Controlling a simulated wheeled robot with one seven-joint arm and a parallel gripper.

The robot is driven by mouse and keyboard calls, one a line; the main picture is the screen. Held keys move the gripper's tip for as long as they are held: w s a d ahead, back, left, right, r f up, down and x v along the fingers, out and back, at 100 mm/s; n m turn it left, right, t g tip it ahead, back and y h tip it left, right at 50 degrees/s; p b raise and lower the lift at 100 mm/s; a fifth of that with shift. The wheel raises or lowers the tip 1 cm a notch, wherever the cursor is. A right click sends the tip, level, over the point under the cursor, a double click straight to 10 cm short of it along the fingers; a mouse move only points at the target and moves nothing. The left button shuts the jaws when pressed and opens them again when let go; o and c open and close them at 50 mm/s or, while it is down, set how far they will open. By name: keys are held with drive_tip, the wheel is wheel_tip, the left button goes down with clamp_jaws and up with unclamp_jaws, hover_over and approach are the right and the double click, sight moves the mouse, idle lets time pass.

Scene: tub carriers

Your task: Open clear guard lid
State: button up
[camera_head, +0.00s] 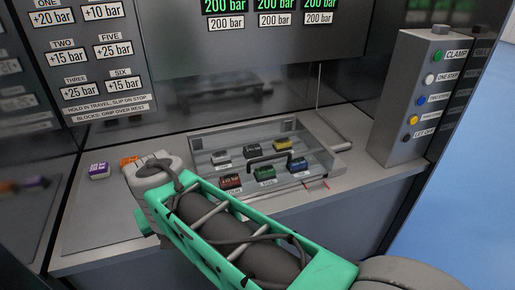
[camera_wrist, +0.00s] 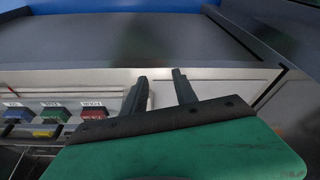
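The clear guard lid (camera_head: 240,166) lies over a shallow grey housing on the counter in the head view and looks closed. A black bar handle (camera_head: 269,158) stands on it. Several coloured blocks show through, including a red block (camera_head: 230,182), a green block (camera_head: 265,174) and a blue block (camera_head: 298,165). My wrist is just left of the housing; my gripper's fingers are hidden in the head view. In the wrist view my gripper (camera_wrist: 158,76) is open and empty, its two dark fingers apart. There the blocks appear upside down at the left, and the handle is not recognisable.
A purple block (camera_head: 98,170) and an orange block (camera_head: 130,161) are on the counter's left part. A grey button box (camera_head: 425,90) stands at the right. A dark panel with bar readouts (camera_head: 262,30) rises behind. The front left counter (camera_head: 95,235) is clear.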

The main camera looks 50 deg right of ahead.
drive_tip(key=w+d+r+m+h, duration=0.1)
drive_tip(key=d+r+m, duration=0.15)
drive_tip(key=d, duration=0.25)
drive_tip(key=w+d+r+m+g+h, duration=0.1)
drive_tip(key=d+m, duration=0.3)
drive_tip(key=d, duration=0.1)
drive_tip(key=w+d+r+m+h, duration=0.1)
drive_tip(key=d+r+m, duration=0.15)
drive_tip(key=d, duration=0.25)
drive_tip(key=m+g, duration=0.3)
drive_tip(key=m, duration=1)
approach(268, 158)
drive_tip(key=f, duration=0.1)
drive_tip(key=shift+n+h, duration=0.3)
drive_tip(key=shift+h, duration=0.1)
drive_tip(key=x, duration=0.2)
drive_tip(key=b+x, duration=0.1)
drive_tip(key=x, duration=0.1)
drive_tip(key=b+x, duration=0.1)
drive_tip(key=x, duration=0.2)
drive_tip(key=shift+s+d, duration=0.15)
drive_tip(key=shift+d, duration=0.15)
drive_tip(key=shift+c, duration=0.3)
clamp_jaws()
